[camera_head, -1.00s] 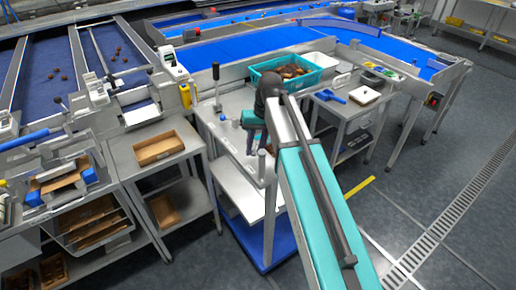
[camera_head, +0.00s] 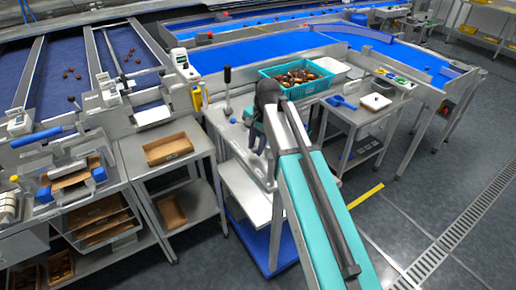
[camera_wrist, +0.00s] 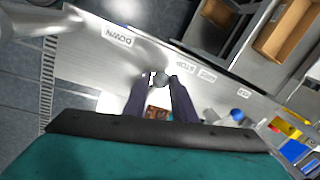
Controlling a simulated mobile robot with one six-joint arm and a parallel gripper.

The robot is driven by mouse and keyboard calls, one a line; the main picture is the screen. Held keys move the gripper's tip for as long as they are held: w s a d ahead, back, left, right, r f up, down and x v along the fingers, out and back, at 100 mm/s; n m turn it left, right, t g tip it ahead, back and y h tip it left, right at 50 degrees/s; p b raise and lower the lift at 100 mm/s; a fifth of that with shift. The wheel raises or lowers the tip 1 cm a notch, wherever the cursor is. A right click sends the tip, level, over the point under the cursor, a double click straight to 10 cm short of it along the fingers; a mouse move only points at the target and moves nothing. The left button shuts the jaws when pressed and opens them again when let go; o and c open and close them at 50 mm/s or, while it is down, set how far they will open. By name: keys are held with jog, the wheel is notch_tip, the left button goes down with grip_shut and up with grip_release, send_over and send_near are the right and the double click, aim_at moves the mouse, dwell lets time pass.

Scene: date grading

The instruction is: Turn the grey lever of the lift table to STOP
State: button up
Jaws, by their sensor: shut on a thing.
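The grey lever shows in the wrist view as a round grey knob (camera_wrist: 161,79) between my fingertips. My gripper (camera_wrist: 160,84) is shut on it. The STOP label (camera_wrist: 186,67) is just right of the knob, and the DOWN label (camera_wrist: 118,37) is farther up and left. The lever's pivot is hidden. In the head view, my gripper (camera_head: 262,150) is low at the front edge of the lift table (camera_head: 234,135), which stands above a blue base (camera_head: 275,250). My wrist and fingers mostly hide the lever there.
A teal crate (camera_head: 327,82) of dates stands behind my gripper. A black-knobbed stick (camera_head: 228,75) rises at the table's back left. A cardboard tray (camera_head: 168,150) lies on the stand to the left. A side table (camera_head: 350,107) with a blue scoop is at right.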

jog(key=w+m, duration=0.1)
jog(key=m, duration=0.1)
jog(key=w+m, duration=0.1)
jog(key=m, duration=0.1)
jog(key=shift+r+t+h, duration=0.1)
jog(key=shift+t+h, duration=0.2)
jog(key=shift+t, duration=0.1)
jog(key=shift+w+m, duration=0.35)
jog(key=shift+m, duration=0.45)
jog(key=shift+d, duration=0.15)
jog(key=o, duration=1)
jog(key=shift+s+r+b, duration=0.2)
jog(key=shift+r+b, duration=0.3)
jog(key=shift+r, duration=0.1)
jog(key=shift+b+v, duration=1.6)
jog(key=shift+v, duration=4.6)
